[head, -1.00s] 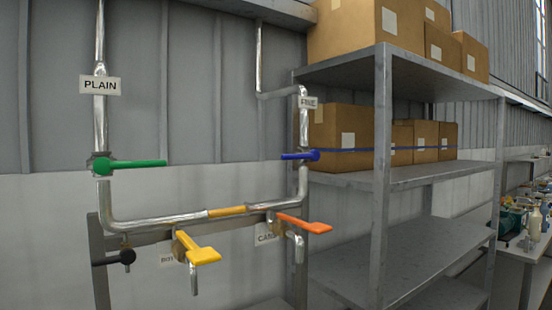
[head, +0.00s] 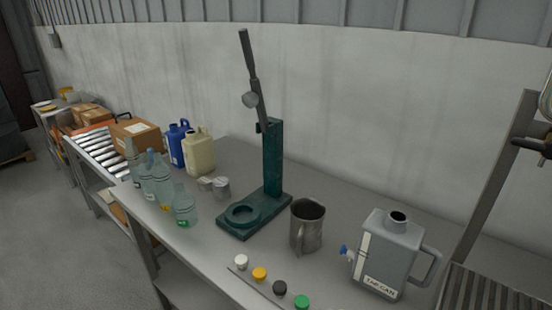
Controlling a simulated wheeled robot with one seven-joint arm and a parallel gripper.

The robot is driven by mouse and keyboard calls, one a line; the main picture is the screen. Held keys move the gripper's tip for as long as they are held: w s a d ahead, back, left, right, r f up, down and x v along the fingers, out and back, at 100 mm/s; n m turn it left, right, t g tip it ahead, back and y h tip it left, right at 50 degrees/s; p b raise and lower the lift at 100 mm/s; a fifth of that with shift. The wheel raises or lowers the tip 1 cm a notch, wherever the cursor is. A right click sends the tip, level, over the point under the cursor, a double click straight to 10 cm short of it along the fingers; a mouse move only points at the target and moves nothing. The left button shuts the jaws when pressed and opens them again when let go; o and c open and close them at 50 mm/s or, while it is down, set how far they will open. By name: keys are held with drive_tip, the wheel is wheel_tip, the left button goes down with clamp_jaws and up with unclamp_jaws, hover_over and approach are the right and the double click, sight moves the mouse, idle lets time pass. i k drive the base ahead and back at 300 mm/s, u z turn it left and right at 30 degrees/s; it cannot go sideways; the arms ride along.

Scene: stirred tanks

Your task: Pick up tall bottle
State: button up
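Several clear, bluish bottles stand upright in a cluster at the left end of the grey bench (head: 232,165) in the head view. The nearest bottle (head: 185,207) looks shorter and wider. A taller, slimmer bottle (head: 163,185) stands just behind it to the left, with another bottle (head: 146,178) beside it. The bottles partly overlap, so I cannot tell for sure which is the tallest. My gripper is not in view.
A green press (head: 272,160) stands mid-bench, with a metal jug (head: 307,228) and a grey tap can (head: 387,255) to its right. Blue (head: 178,145) and cream (head: 199,154) jugs stand behind the bottles. Coloured caps (head: 260,274) lie along the front edge. Floor at left is clear.

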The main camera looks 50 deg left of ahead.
sight(161, 177)
drive_tip(key=u, duration=3.1)
drive_tip(key=k, duration=1)
drive_tip(key=u, duration=1.2)
drive_tip(key=i, duration=1.7)
drive_tip(key=z, duration=0.25)
drive_tip(key=i, duration=1.4)
drive_tip(key=z, duration=1.75)
drive_tip(key=i, duration=0.8)
drive_tip(key=z, duration=0.7)
